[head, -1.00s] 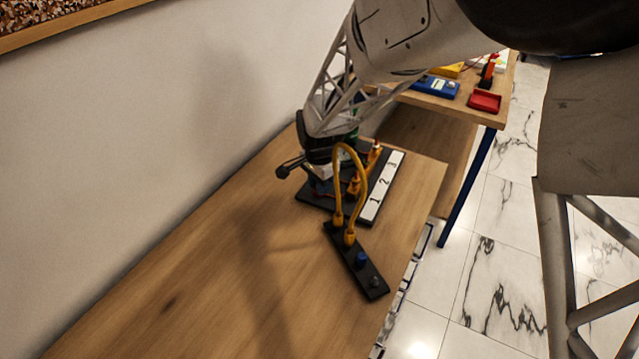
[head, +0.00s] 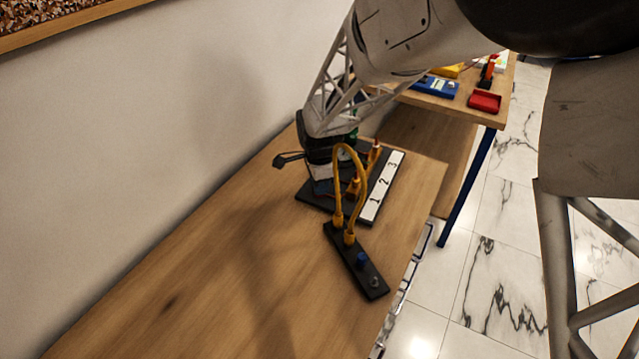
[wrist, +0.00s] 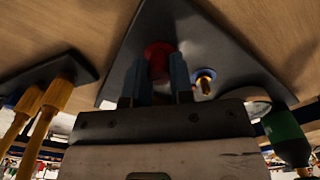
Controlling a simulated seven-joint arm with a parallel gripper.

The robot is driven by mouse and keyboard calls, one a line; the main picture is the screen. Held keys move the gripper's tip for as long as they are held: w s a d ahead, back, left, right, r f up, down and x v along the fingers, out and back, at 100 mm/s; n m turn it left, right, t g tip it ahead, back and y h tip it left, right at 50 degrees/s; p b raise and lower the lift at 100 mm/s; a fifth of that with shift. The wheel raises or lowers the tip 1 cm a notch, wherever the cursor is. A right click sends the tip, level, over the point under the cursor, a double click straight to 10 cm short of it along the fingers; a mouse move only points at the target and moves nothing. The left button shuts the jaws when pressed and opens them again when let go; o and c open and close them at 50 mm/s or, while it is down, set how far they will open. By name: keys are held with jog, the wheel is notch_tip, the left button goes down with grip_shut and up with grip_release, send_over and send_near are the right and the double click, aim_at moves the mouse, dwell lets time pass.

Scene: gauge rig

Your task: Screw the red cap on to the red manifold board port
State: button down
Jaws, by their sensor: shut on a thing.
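My gripper (wrist: 161,88) has its two blue fingers shut on the red cap (wrist: 158,66), over the black manifold board (wrist: 215,45). A wider red ring shows at the far end of the cap against the board; I cannot tell whether it is part of the cap or the red port, nor how far the cap is seated. In the head view my gripper (head: 322,178) is low at the left of the manifold board (head: 312,203), and my wrist hides the cap and the red port.
A white strip numbered 1, 2, 3 (head: 383,187) edges the board. A green cylinder (wrist: 285,135) stands close to my gripper's right.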

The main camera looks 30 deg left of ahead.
jog(key=shift+d+f+m, duration=0.1)
jog(key=shift+m, duration=0.3)
jog(key=shift+m, duration=0.6)
jog(key=shift+m, duration=0.5)
jog(key=c, duration=0.6)
grip_release()
jog(key=shift+r, duration=0.2)
